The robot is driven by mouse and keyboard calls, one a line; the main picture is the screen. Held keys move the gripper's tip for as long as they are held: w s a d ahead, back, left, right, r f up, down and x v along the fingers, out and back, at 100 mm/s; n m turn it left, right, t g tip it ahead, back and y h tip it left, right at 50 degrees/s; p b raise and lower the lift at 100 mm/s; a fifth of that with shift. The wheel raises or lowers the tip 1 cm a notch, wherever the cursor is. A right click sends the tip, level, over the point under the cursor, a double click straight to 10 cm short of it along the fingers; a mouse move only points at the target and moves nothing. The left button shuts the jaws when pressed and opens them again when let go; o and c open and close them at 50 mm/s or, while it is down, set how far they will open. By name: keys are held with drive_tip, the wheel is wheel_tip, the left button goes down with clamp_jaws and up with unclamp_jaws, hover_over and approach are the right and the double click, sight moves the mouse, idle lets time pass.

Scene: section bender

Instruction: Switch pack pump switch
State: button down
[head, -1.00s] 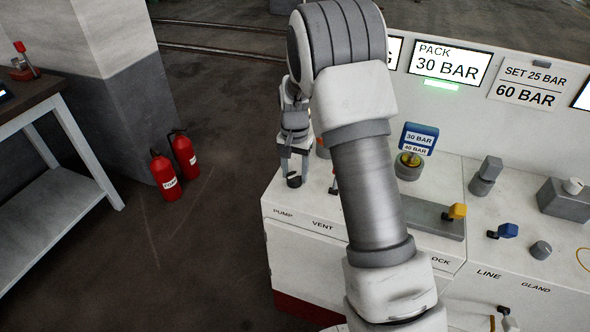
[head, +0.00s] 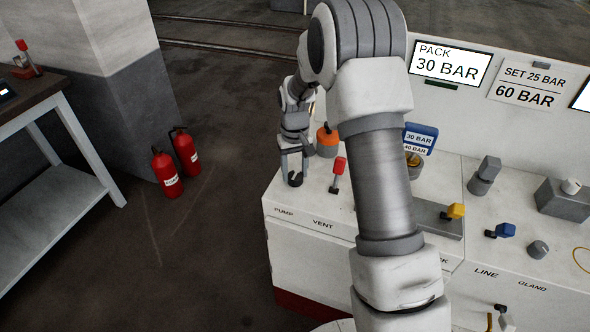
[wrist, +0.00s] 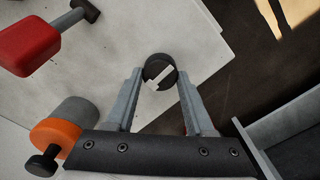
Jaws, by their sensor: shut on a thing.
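The pump switch (wrist: 158,72) is a round black knob with a white pointer mark, at the front left corner of the white console panel. In the head view the knob (head: 295,181) sits behind the PUMP label. My gripper (head: 292,168) points down over it. In the wrist view my two grey fingertips are at either side of the knob, shut on it. The white mark slants up to the right. The PACK display (head: 449,63) reads 30 BAR and the small lamp (head: 441,85) below it is dark.
A red-topped VENT lever (head: 338,172) stands just right of the knob. An orange knob (head: 327,137) is behind. A blue tag, yellow lever (head: 456,211) and blue lever (head: 501,231) lie further right. Two fire extinguishers (head: 166,172) stand on the floor at left.

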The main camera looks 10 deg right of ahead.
sight(295, 174)
idle(0.4)
drive_tip(key=shift+c, duration=1.3)
unclamp_jaws()
wheel_tip(295, 174, up, 18)
drive_tip(key=p, duration=0.2)
drive_tip(key=shift+f+p, duration=0.25)
drive_tip(key=shift+p, duration=0.15)
